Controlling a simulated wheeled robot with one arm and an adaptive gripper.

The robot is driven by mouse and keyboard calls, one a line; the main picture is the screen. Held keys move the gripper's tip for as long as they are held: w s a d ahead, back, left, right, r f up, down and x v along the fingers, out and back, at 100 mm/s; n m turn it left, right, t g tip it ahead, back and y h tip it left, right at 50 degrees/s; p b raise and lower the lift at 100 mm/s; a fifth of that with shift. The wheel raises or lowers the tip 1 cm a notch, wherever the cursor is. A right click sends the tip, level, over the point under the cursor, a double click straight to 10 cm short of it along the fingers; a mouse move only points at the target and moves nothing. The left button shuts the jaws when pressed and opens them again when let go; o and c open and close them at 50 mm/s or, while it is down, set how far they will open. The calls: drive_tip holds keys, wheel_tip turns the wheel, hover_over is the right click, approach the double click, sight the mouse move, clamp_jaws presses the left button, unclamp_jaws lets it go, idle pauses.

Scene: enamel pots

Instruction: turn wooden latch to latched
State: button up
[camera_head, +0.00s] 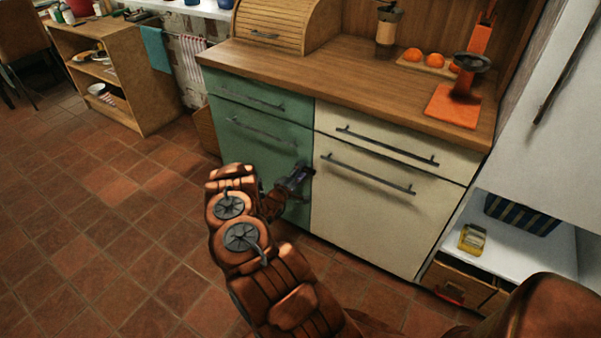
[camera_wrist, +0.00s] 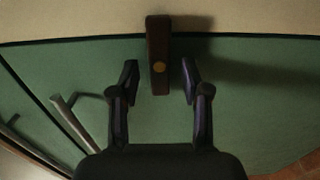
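The wooden latch (camera_wrist: 158,40) is a short dark brown bar with a round brass pivot. In the wrist view it stands upright in the picture, its lower part over the green door (camera_wrist: 235,110) and its upper end across the seam over the cream panel (camera_wrist: 80,18). My gripper (camera_wrist: 160,78) is open, one finger on each side of the latch's lower part, with a visible gap on both sides. In the head view my gripper (camera_head: 300,178) is at the seam between the green and cream fronts. The latch cannot be made out clearly there.
Bar handles stick out from the green front (camera_head: 262,131) and cream front (camera_head: 370,175). The wooden countertop (camera_head: 370,85) carries a bread box (camera_head: 285,22), oranges (camera_head: 432,59) and an orange stand (camera_head: 475,50). A low shelf unit (camera_head: 160,85) stands left. The tiled floor (camera_head: 110,220) is clear.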

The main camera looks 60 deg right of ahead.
drive_tip(key=a, duration=1.2)
drive_tip(key=shift+s, duration=0.25)
idle(0.4)
